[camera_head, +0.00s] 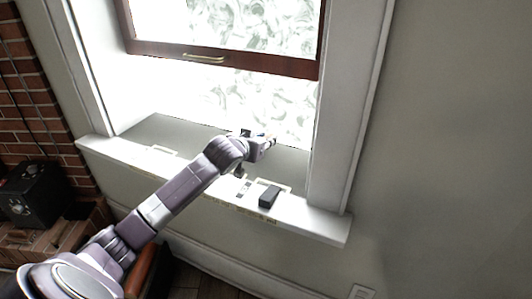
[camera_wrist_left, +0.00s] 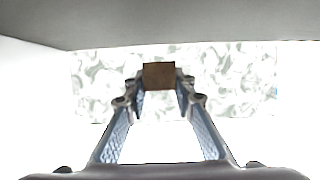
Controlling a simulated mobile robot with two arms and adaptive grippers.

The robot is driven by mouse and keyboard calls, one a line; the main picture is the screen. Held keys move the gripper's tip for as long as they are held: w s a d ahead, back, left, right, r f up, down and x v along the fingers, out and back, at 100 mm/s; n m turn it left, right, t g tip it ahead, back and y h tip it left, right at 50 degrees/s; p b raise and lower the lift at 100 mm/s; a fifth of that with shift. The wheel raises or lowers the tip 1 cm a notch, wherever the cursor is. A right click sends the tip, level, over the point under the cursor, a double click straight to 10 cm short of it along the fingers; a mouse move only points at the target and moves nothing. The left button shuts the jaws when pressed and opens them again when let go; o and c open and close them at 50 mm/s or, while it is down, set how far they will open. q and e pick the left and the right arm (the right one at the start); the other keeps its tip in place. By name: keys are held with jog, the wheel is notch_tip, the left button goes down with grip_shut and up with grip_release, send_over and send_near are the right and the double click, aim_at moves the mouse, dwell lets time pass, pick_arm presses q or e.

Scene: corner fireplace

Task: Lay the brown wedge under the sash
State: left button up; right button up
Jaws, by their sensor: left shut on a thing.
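The brown wedge (camera_wrist_left: 158,76) shows in the left wrist view as a small brown block between the fingertips of my left gripper (camera_wrist_left: 158,88). The gripper is shut on it. In the head view my left gripper (camera_head: 265,142) is over the sill at the window opening, below the raised sash; the wedge is too small there to make out clearly. The sash (camera_head: 225,63) has a dark red-brown bottom rail with a brass handle (camera_head: 204,58), and an open gap lies under it. My right gripper is not in view.
A black block (camera_head: 269,196) lies on the white front ledge (camera_head: 315,220), near pale outlined marks. The grey inner sill (camera_head: 175,132) is clear on the left. White window jambs stand at both sides. A black box (camera_head: 38,190) sits by the brick wall at left.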

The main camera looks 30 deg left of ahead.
aim_at(266, 156)
pick_arm(q)
notch_tip(266, 156, down, 3)
jog(key=shift+f+b, duration=0.15)
jog(key=shift+b, duration=0.25)
jog(key=shift+f, duration=0.5)
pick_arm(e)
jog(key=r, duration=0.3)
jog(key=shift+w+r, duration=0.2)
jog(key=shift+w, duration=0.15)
pick_arm(q)
jog(key=o, duration=1.1)
jog(key=shift+c, duration=0.2)
jog(key=shift+s+d+r, duration=0.1)
jog(key=shift+s+r, duration=0.15)
jog(key=shift+s, duration=0.15)
jog(key=p+v, duration=0.2)
jog(key=v, duration=0.9)
jog(key=shift+r, duration=0.1)
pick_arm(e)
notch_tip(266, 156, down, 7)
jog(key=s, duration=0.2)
